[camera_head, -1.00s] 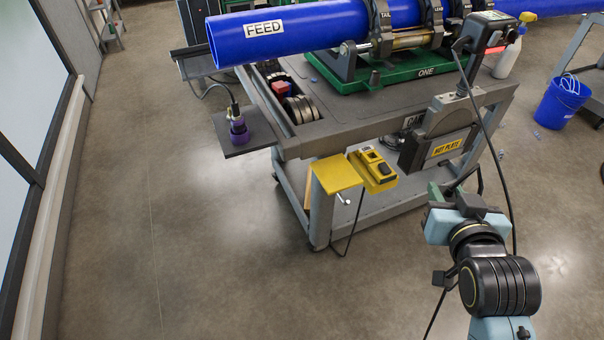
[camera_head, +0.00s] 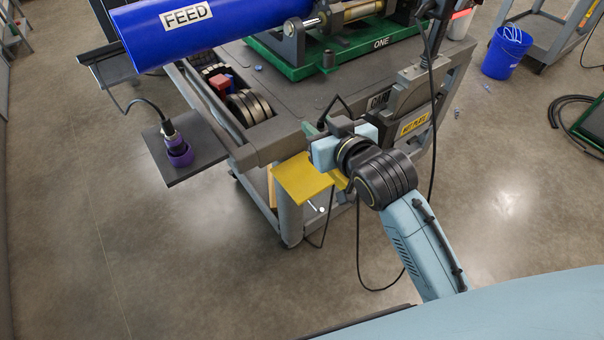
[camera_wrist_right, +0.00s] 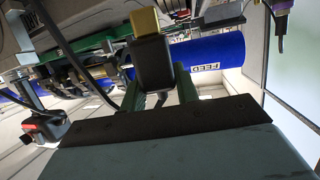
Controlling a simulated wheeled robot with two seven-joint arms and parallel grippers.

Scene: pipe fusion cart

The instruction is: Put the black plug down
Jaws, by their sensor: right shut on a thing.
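The black plug (camera_wrist_right: 153,62) shows in the right wrist view, with a yellow block-shaped end at the top. It sits between the green fingers of my right gripper (camera_wrist_right: 160,92), which is shut on it. In the head view my right gripper (camera_head: 314,130) is beside the cart's front edge, just above and behind the yellow shelf (camera_head: 303,181). The plug is hard to tell from the dark gripper parts there. A black cable loops up beside the gripper. My left gripper is in neither view.
A dark side shelf (camera_head: 208,150) holds a purple connector (camera_head: 178,149) with a cable. The blue FEED pipe (camera_head: 215,30) lies above the cart. The hot plate unit (camera_head: 412,108) hangs right of my gripper. Loose black cable hangs below my arm.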

